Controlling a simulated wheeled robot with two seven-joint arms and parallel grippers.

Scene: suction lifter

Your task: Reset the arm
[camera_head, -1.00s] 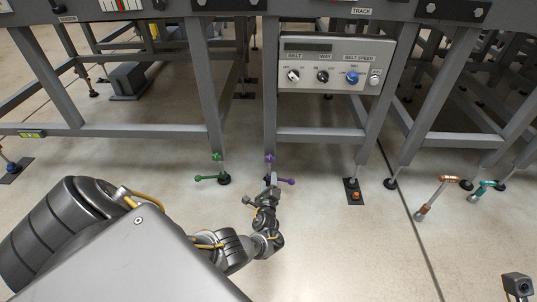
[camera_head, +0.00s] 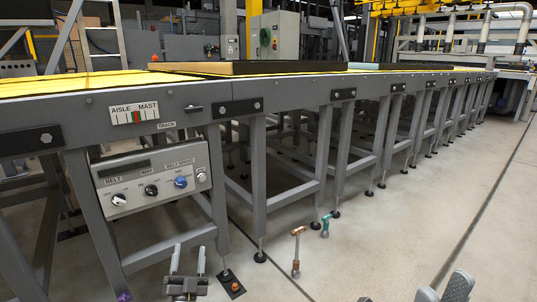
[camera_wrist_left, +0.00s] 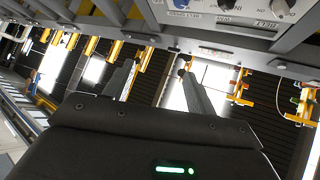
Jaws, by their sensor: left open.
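My left gripper (camera_head: 188,260) is at the lower left of the head view, in front of and below the control panel (camera_head: 152,185). Its two fingers point up and stand apart with nothing between them. In the left wrist view, the fingers of my left gripper (camera_wrist_left: 158,78) are also apart and empty, with the panel (camera_wrist_left: 225,12) at the top edge. Grey parts of what looks like my right gripper (camera_head: 446,288) show at the bottom right of the head view. They are cut off by the frame, so its jaws cannot be judged. No arm lever is clearly identifiable.
A long grey conveyor frame (camera_head: 290,96) with a yellow top runs to the back right. An orange-handled tool (camera_head: 297,252) and a teal-handled one (camera_head: 326,226) stand near its legs. A purple knob (camera_head: 124,296) shows low left. The floor (camera_head: 430,215) at right is clear.

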